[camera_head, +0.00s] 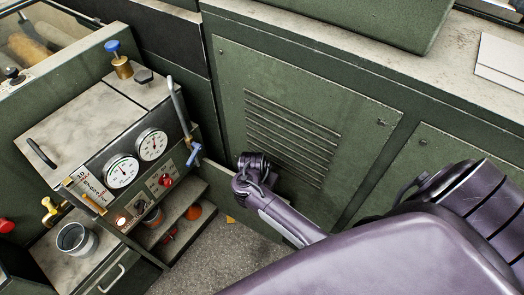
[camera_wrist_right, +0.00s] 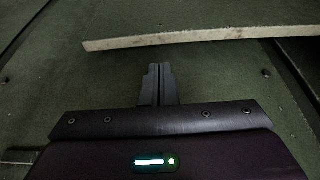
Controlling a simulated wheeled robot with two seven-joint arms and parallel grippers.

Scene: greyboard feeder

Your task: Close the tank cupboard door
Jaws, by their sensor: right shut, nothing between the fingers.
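An open-fronted compartment (camera_head: 183,218) with orange items on its shelves sits under the gauge unit at the left in the head view. A green front with a silver handle (camera_head: 112,278) is just left of it. In the right wrist view my right gripper (camera_wrist_right: 157,70) is shut and empty, over a dark green surface. My left gripper is in neither view.
The gauge unit (camera_head: 135,155) has valves and a blue lever (camera_head: 193,154) at its side. A metal cup (camera_head: 75,238) stands on the left counter. The louvred panel (camera_head: 292,130) fills the middle. A pale edge (camera_wrist_right: 190,37) crosses beyond my fingers.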

